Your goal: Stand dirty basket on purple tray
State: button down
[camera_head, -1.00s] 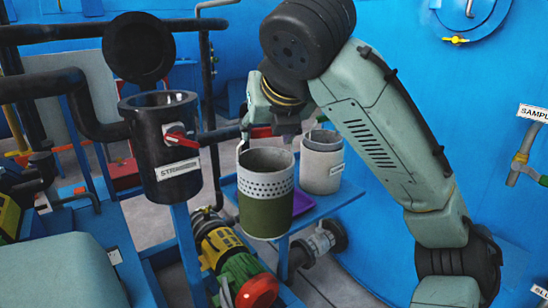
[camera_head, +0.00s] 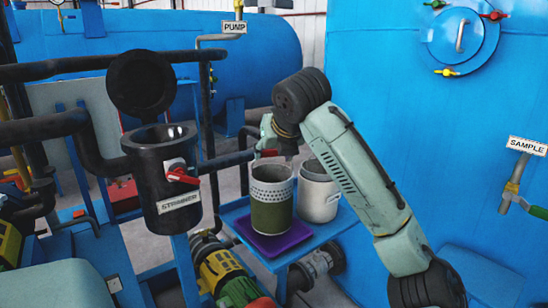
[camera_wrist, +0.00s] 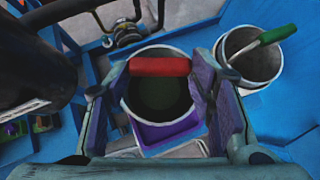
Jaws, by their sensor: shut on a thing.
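The dirty basket (camera_head: 271,210), with a pale perforated upper band and a dark green lower part, is upright over the purple tray (camera_head: 265,248) in the head view. Its base looks at or very near the tray surface; I cannot tell whether it touches. In the wrist view I look down into the basket (camera_wrist: 160,92), with the purple tray (camera_wrist: 165,135) showing below its rim. My gripper (camera_wrist: 160,70) is shut on the basket's red handle (camera_wrist: 160,66), between the two fingers. The gripper tip is partly hidden in the head view.
A pale labelled container (camera_head: 319,195) stands close right of the basket; the wrist view shows a green handle (camera_wrist: 277,35) in it. The black strainer (camera_head: 168,190) stands left with its lid up. The blue shelf (camera_head: 325,230) has a narrow bare strip in front.

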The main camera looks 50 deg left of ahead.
aim_at(272, 189)
jog(key=shift+f, duration=1.1)
jog(key=shift+f, duration=0.15)
jog(key=c, duration=0.7)
grip_release()
